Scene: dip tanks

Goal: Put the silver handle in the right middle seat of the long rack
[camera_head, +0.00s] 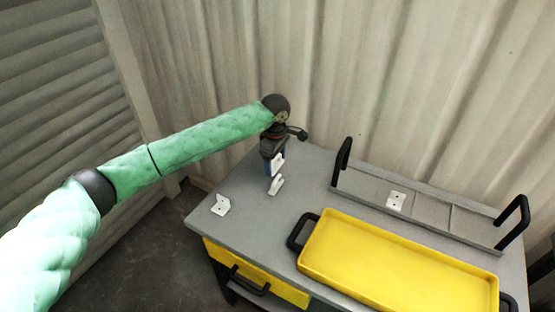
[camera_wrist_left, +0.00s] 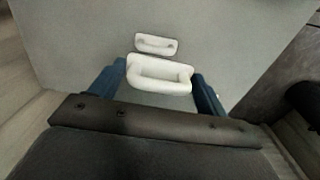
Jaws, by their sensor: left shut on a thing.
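My left gripper (camera_head: 274,168) is shut on a pale, whitish-silver handle (camera_head: 278,162), held above the left part of the grey table. In the left wrist view this handle (camera_wrist_left: 160,88) is a loop between the blue fingers (camera_wrist_left: 157,90). A similar pale handle (camera_head: 275,186) lies on the table just below, and it also shows in the left wrist view (camera_wrist_left: 157,44). The long rack (camera_head: 360,188) is a grey tray with black end handles at the table's back right, with thin dividing lines. A white bracket-like piece (camera_head: 396,200) sits in it left of centre; its seats right of that look empty. My right gripper is out of view.
Another white piece (camera_head: 220,205) lies at the table's left corner. A yellow tray (camera_head: 400,262) with black handles fills the front right, close to the rack. A corrugated wall (camera_head: 330,70) stands behind the table. Bare table (camera_head: 305,180) lies between gripper and rack.

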